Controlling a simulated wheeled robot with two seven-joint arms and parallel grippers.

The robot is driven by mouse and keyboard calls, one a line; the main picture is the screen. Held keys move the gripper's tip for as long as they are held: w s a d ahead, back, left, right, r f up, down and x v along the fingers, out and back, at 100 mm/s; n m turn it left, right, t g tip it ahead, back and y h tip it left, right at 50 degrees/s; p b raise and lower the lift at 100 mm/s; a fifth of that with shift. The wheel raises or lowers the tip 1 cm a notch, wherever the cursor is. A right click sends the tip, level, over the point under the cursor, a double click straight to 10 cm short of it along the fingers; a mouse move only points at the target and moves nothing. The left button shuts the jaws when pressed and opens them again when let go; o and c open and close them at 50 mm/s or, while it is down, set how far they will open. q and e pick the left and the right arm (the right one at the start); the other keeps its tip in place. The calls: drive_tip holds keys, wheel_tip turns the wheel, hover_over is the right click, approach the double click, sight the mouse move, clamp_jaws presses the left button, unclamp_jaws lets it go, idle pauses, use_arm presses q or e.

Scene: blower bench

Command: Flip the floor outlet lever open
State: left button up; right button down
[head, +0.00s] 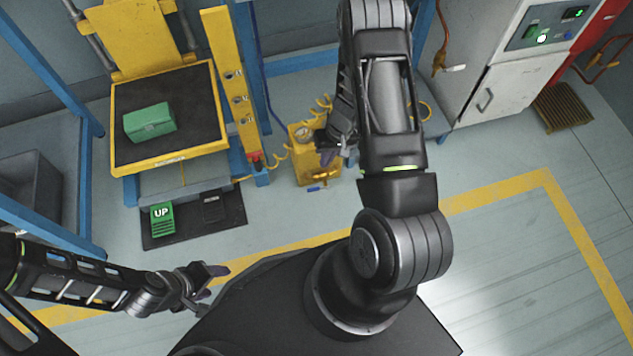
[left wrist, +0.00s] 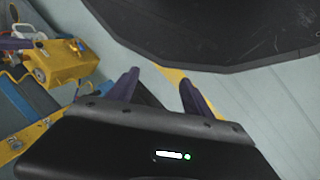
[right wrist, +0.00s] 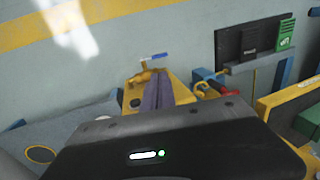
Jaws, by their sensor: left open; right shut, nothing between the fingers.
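The floor outlet is a yellow box (head: 305,170) with a gauge, standing on the floor near the centre of the head view. A brass valve (head: 325,176) sticks out at its front, with a small blue lever (head: 317,189) lying across it. In the right wrist view the blue lever (right wrist: 154,57) is beyond the brass valve (right wrist: 143,78). My right gripper (head: 330,158) is shut and empty above the box; its fingers (right wrist: 158,92) point toward the valve, and contact cannot be told. My left gripper (head: 218,282) is open and empty, low left near my base.
A blue-framed stand with a yellow-edged platform (head: 167,158) carries a green box (head: 150,122). A pedal mat (head: 222,219) with a green UP pedal (head: 163,219) lies before it. A grey cabinet (head: 490,88) stands right. The floor ahead inside the yellow line is clear.

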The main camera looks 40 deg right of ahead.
sight(315, 188)
drive_tip(key=shift+f, duration=0.1)
use_arm(q)
drive_tip(key=f+b, duration=0.3)
drive_tip(key=w+a+f+b, duration=0.1)
drive_tip(key=f+b, duration=0.1)
drive_tip(key=shift+w, duration=0.1)
use_arm(e)
drive_tip(key=x, duration=1.4)
